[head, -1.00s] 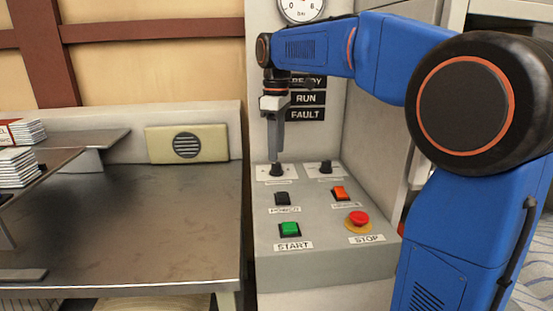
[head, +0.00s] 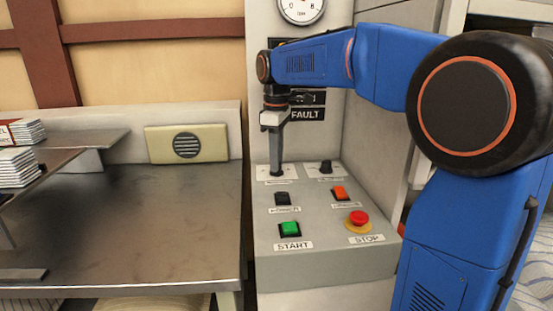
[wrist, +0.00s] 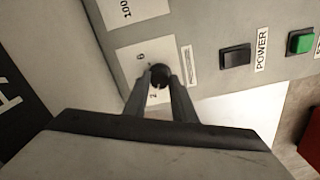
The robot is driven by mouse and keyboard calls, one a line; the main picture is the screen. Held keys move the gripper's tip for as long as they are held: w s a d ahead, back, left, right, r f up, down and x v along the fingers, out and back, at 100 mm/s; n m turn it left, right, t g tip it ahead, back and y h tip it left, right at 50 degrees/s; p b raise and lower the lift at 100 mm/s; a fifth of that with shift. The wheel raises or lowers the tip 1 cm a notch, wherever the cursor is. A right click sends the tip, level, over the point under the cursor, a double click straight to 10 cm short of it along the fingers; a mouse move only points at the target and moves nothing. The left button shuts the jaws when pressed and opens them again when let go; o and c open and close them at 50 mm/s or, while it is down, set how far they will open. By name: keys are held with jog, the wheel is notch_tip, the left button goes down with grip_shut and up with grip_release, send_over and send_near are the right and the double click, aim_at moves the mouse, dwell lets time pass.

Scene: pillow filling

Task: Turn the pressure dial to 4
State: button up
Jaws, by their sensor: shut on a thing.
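The control panel's left black dial knob (wrist: 160,73) sits on a white plate with printed marks, in the wrist view. Its small label beside the plate is too blurred to read. My gripper (wrist: 161,82) is shut on this knob, one finger on each side. In the head view my gripper (head: 277,170) points straight down at the left knob and largely hides it. A second black knob (head: 325,167) on its own white plate stands to the right, apart from the gripper. The pointer's setting on the held dial cannot be read.
On the panel (head: 325,263) are a black switch (head: 283,198), an orange switch (head: 339,193), a green START button (head: 290,229) and a red STOP button (head: 358,217). A round gauge (head: 300,9) hangs above. A bare metal table (head: 130,230) stands to the left.

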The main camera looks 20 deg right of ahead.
jog(key=shift+o, duration=0.2)
jog(key=shift+m, duration=0.3)
jog(key=m, duration=0.5)
jog(key=shift+m, duration=0.3)
jog(key=m, duration=0.5)
jog(key=shift+m, duration=0.4)
jog(key=o, duration=1)
jog(key=shift+o, duration=0.2)
jog(key=shift+r, duration=0.1)
notch_tip(320, 180, up, 17)
jog(key=shift+r, duration=0.15)
